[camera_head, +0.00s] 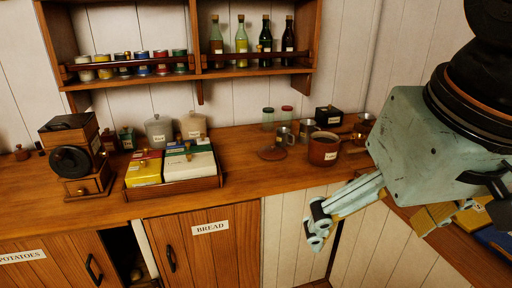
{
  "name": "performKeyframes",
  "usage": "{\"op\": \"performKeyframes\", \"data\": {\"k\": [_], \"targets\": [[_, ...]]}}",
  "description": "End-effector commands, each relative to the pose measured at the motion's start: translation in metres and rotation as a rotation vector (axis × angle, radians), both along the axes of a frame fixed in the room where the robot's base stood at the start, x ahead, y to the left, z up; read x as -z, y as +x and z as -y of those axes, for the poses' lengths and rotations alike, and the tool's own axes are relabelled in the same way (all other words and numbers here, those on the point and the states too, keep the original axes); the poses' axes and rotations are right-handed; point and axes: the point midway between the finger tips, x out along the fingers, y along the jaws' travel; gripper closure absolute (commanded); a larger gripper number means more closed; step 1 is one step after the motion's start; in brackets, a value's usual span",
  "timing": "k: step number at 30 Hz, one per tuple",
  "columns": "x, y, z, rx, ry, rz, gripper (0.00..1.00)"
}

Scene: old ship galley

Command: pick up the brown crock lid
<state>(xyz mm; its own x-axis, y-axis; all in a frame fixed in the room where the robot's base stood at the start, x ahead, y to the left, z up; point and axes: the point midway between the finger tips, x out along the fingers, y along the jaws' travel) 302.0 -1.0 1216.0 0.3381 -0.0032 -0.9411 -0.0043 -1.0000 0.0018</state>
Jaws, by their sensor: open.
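A round brown crock lid (272,154) with a small knob lies on the wooden counter. It is left of a brown crock (323,149) with a white label. My gripper (318,225) is pale green and hangs in front of the counter's front edge, nearer to me than the lid and to its right. Its jaws are open and nothing shows between them. It is well apart from the lid.
Metal cups (285,135) and a black box (328,115) stand close behind the lid. A wooden tray (172,193) of packets sits left of it, with a coffee grinder (76,160) further left. A bottle shelf (250,71) hangs above. The counter before the lid is clear.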

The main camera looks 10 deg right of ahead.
Motion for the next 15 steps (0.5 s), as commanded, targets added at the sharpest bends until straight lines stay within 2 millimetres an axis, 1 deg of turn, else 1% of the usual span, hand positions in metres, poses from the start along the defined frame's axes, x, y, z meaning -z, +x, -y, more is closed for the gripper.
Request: {"op": "performKeyframes", "data": {"k": [1,6,15], "targets": [[-0.006,0.009,0.0,0.001,-0.001,-0.001,0.08],[-0.022,0.042,0.001,0.006,-0.001,0.0,0.08],[-0.047,0.107,0.001,0.016,-0.002,0.004,0.08]]}}
